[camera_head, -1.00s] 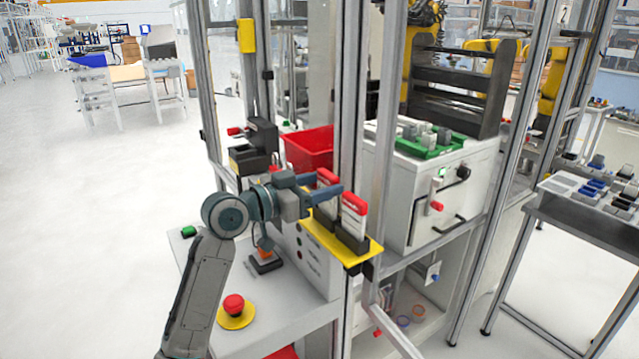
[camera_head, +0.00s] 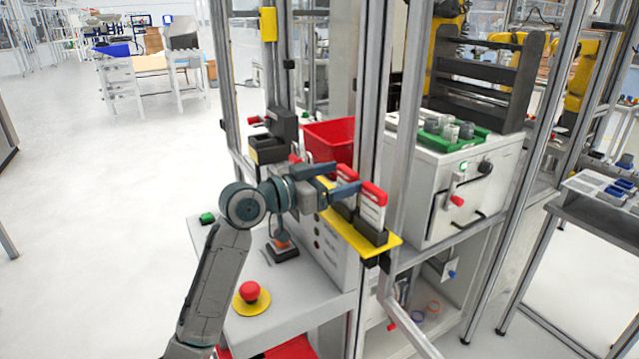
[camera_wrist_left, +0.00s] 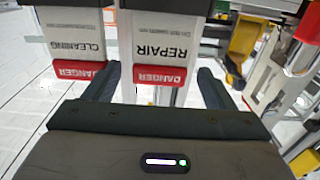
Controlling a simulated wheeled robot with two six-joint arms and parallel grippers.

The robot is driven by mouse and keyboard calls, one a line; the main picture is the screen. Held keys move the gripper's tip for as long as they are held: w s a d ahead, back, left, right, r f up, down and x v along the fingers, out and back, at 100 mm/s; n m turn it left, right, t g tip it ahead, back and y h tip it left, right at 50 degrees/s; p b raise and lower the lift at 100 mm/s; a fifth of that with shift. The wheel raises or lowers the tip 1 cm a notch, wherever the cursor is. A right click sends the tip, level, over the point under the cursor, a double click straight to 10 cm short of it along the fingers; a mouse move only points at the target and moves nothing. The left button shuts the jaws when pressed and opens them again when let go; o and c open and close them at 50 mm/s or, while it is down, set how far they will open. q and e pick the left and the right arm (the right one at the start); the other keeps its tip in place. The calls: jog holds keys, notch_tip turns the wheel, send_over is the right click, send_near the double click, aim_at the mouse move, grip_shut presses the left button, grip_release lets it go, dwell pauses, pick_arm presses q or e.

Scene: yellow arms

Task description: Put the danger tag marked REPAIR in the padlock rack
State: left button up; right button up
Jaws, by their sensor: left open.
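The REPAIR danger tag (camera_wrist_left: 168,50), white with a red DANGER band, stands between the spread fingers of my left gripper (camera_wrist_left: 155,88) in the left wrist view. The CLEANING tag (camera_wrist_left: 75,45) is left of it, outside the fingers. In the head view two red-topped tags stand in black holders on a yellow shelf (camera_head: 384,246). The nearer tag (camera_head: 372,207) is just right of my left gripper (camera_head: 340,186); the farther tag (camera_head: 346,174) is partly hidden by it. My left gripper is open. I cannot clearly make out the padlock rack. My right gripper is out of view.
A black open-topped holder (camera_head: 268,150) and a red bin (camera_head: 330,138) stand behind my left gripper. Metal posts (camera_head: 403,130) rise close to the tags. A red emergency button (camera_head: 250,292) and a black-based item (camera_head: 283,251) sit on the bench.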

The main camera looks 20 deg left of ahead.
pick_arm(q)
jog(key=b+v, duration=0.4)
jog(key=v, duration=0.6)
jog(key=shift+s, duration=0.2)
jog(key=shift+a, duration=0.15)
jog(key=shift+f, duration=0.1)
dwell(0.4)
